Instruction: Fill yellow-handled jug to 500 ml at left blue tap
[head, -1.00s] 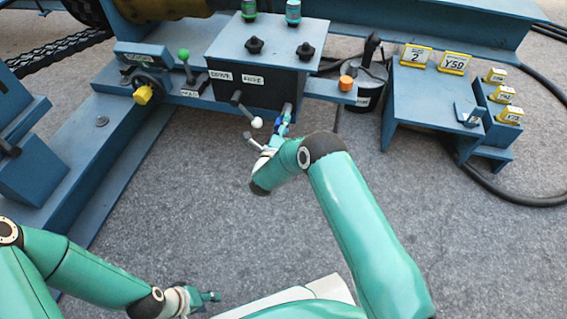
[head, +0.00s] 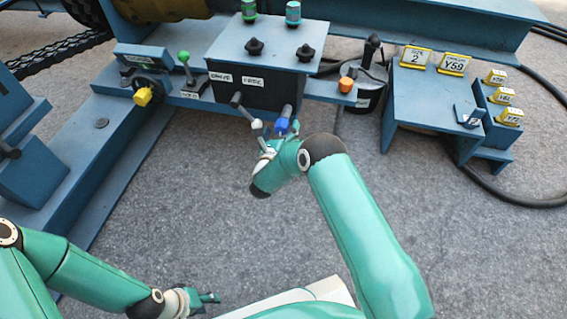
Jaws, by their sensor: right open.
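I see no yellow-handled jug and no clear tap in the head view. A blue knob (head: 283,126) on a lever sticks out from the front of the dark control box (head: 255,88). Left of it is a lever with a white ball (head: 257,124). My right gripper (head: 279,141) is open, with its fingers just below the blue knob; whether they touch it I cannot tell. My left gripper (head: 208,298) is low at the bottom left, over the floor and far from the controls. Its fingers are too small to judge.
A yellow knob (head: 143,96), a green-ball lever (head: 184,57) and an orange knob (head: 346,83) flank the box. A blue stand (head: 430,99) holds yellow-framed tags. Grey floor (head: 450,240) at right is clear.

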